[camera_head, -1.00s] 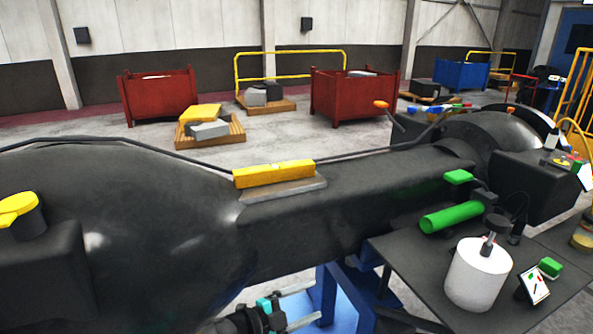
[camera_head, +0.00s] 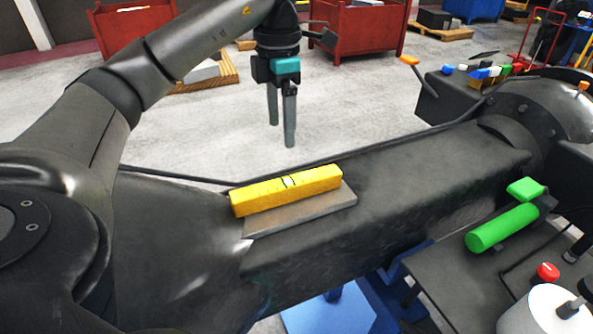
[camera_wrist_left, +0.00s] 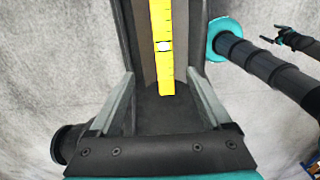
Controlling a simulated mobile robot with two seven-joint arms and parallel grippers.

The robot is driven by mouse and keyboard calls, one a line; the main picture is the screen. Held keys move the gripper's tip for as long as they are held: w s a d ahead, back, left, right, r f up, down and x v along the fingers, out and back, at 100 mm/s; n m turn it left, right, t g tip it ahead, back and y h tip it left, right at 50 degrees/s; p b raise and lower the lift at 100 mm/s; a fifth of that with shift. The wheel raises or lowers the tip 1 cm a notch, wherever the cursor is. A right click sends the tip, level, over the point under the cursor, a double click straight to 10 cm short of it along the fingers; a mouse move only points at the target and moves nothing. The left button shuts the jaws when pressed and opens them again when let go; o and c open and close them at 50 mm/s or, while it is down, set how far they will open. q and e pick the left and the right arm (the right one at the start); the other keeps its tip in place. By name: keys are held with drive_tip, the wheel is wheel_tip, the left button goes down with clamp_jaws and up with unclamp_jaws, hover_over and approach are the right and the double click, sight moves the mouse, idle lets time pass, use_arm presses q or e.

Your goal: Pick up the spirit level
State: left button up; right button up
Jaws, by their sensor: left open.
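The spirit level (camera_head: 286,190) is a yellow bar with a small pale vial window. It lies on a flat grey plate (camera_head: 300,216) on top of the long black casting (camera_head: 430,170). My left gripper (camera_head: 282,135) is open and empty, fingers pointing down, above and beyond the level in the head view. In the left wrist view the level (camera_wrist_left: 162,45) runs from the top edge down to between the open fingers (camera_wrist_left: 160,95), apart from both.
A green cylinder (camera_head: 500,228) and a white cylinder (camera_head: 540,312) are on the dark table at right. A dark cable runs along the casting's far edge. Red bins (camera_head: 358,32) stand on the floor behind. The air around the level looks clear.

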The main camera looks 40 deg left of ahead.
sight(288, 181)
use_arm(q)
drive_tip(key=f, duration=0.4)
drive_tip(key=f+b, duration=0.1)
drive_tip(key=f, duration=0.4)
drive_tip(key=shift+s+d, duration=0.2)
drive_tip(key=f, duration=0.5)
drive_tip(key=shift+w+d+f+p, duration=0.2)
drive_tip(key=shift+w+d+p, duration=0.1)
drive_tip(key=shift+p, duration=0.05)
drive_tip(key=shift+f, duration=0.3)
use_arm(e)
drive_tip(key=shift+s+d+f, duration=0.25)
use_arm(q)
drive_tip(key=shift+c, duration=0.2)
drive_tip(key=c, duration=0.9)
clamp_jaws()
use_arm(e)
drive_tip(key=shift+d, duration=0.15)
